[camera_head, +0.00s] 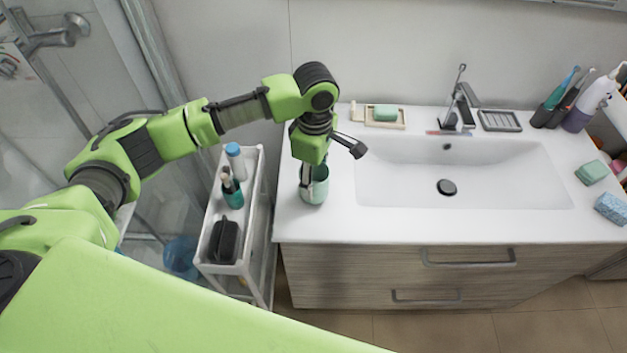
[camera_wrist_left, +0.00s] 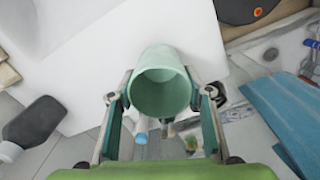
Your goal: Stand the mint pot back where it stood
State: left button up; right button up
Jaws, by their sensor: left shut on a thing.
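The mint pot (camera_head: 318,186) is at the left end of the white counter in the head view, upright or nearly so. My left gripper (camera_head: 313,170) comes down from above and is shut on it. In the left wrist view the mint pot (camera_wrist_left: 163,88) sits between the two fingers of my left gripper (camera_wrist_left: 162,110), with its round mouth towards the camera and its inside looking empty. I cannot tell whether its base touches the counter. My right gripper is not in view.
A white cart (camera_head: 251,215) stands left of the counter (camera_head: 300,225), holding a teal cup with brushes (camera_head: 232,192), a blue-capped bottle (camera_head: 235,160) and a black case (camera_head: 224,241). The sink (camera_head: 500,185) is to the right. A soap tray (camera_head: 399,123) lies behind.

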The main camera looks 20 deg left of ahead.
pick_arm(q)
notch_tip(320, 180, down, 2)
jog(key=shift+s+a+p, duration=0.1)
jog(key=shift+p, duration=0.25)
jog(key=shift+f, duration=0.2)
jog(key=o, duration=1.2)
jog(key=shift+f, duration=0.1)
jog(key=shift+o, duration=0.2)
jog(key=shift+r, duration=0.3)
notch_tip(320, 180, up, 12)
jog(key=b, duration=0.3)
jog(key=shift+f, duration=0.15)
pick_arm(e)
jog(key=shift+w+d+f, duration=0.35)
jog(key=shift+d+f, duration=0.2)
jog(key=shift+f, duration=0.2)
